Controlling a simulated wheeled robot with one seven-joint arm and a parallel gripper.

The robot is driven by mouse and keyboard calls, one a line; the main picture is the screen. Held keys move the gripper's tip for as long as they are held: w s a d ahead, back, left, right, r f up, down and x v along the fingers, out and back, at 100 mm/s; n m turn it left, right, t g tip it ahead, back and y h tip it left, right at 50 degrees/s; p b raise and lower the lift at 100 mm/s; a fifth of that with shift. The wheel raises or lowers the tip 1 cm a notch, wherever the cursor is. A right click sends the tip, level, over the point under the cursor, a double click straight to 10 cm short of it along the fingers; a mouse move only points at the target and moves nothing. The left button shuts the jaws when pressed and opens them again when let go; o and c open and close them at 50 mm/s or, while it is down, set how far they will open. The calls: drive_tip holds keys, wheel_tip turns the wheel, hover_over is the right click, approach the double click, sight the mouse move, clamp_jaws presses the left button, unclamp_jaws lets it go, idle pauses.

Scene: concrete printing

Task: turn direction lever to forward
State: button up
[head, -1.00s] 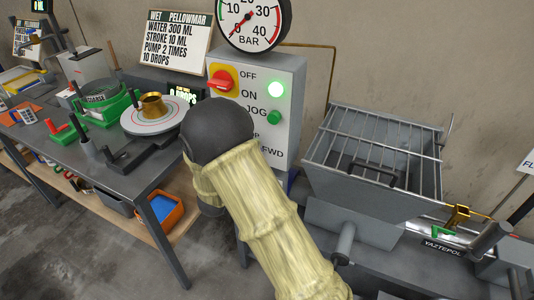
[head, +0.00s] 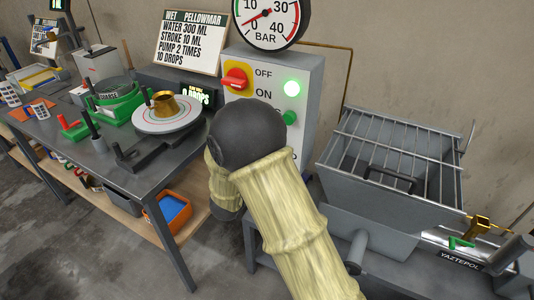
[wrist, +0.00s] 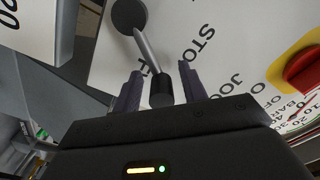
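The direction lever (wrist: 147,50) shows in the wrist view, with a round dark pivot, a grey rod and a black knob (wrist: 161,91). My gripper (wrist: 160,82) is open, with one dark finger on each side of the knob. A gap shows on both sides, so it does not look gripped. The lettering STOP and JOG is partly readable beside the lever. In the head view, my arm hides the lever, my gripper and the lower part of the grey control box (head: 310,110).
A pressure gauge (head: 267,18) is above. A grated hopper (head: 365,205) stands close at right, a cluttered workbench (head: 115,180) at left.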

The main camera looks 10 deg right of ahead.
drive_tip(key=shift+s, duration=0.1)
drive_tip(key=b+v, duration=0.2)
drive_tip(key=v, duration=1.5)
drive_tip(key=shift+a+b, duration=0.15)
drive_tip(key=shift+b, duration=0.15)
drive_tip(key=shift+s, duration=0.15)
drive_tip(key=w+d+r+n+g+y+p, duration=0.2)
drive_tip(key=w+d+n+g+y+p, duration=0.25)
drive_tip(key=w+n+y+p, duration=0.3)
drive_tip(key=s+d+r+n+g+y+p, duration=0.2)
drive_tip(key=s+d+n+g, duration=0.6)
drive_tip(key=s+d, duration=0.6)
drive_tip(key=s+p, duration=0.1)
drive_tip(key=s, duration=0.2)
drive_tip(key=shift+n+p, duration=0.3)
drive_tip(key=shift+n, duration=0.05)
